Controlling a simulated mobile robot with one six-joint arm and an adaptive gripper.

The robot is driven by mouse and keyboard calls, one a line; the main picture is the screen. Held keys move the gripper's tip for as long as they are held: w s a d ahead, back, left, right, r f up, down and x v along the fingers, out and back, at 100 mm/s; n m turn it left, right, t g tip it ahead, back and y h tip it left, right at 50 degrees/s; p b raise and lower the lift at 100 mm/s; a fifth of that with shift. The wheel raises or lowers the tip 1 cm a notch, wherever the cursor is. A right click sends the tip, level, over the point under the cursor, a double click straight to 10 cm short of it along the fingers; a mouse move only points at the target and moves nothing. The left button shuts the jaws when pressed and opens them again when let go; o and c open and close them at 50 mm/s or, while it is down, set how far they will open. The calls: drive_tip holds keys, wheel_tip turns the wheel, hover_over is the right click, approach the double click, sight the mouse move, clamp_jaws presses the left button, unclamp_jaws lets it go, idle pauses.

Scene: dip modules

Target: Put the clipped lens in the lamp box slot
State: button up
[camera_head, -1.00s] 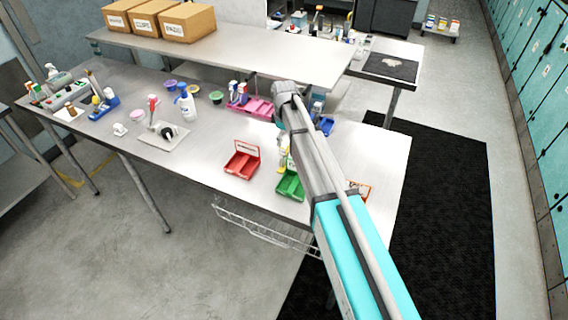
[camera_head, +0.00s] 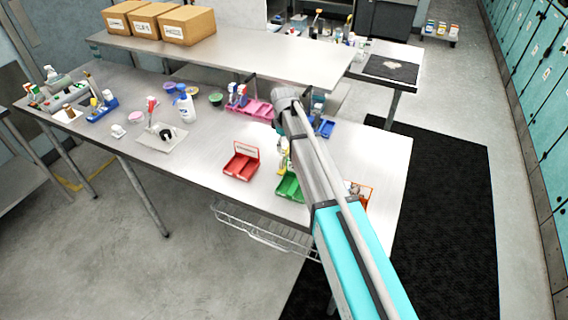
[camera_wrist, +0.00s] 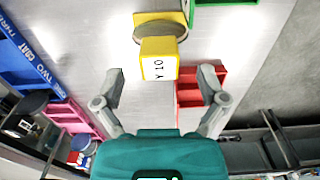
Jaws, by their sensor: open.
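A yellow piece with a block marked "Y 10" (camera_wrist: 159,62) and a round grey disc behind it shows in the wrist view, and it looks like the clipped lens. My gripper (camera_wrist: 163,78) is open, its fingers apart to either side of the block's near end, with gaps on both sides. In the head view my arm hides most of the gripper. A red two-part box (camera_head: 241,163) stands on the table and shows in the wrist view (camera_wrist: 202,88). A green box (camera_head: 289,187) stands beside the arm. I cannot read which box is the lamp box.
A pink box (camera_head: 256,108) and a blue box (camera_head: 324,128) stand farther back; the blue one is at left in the wrist view (camera_wrist: 22,62). An orange-edged box (camera_head: 360,196) is right of the arm. Bottles and tools fill the left table.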

sight(284, 157)
drive_tip(key=shift+f+b, duration=1.5)
drive_tip(key=shift+f, duration=0.35)
clamp_jaws()
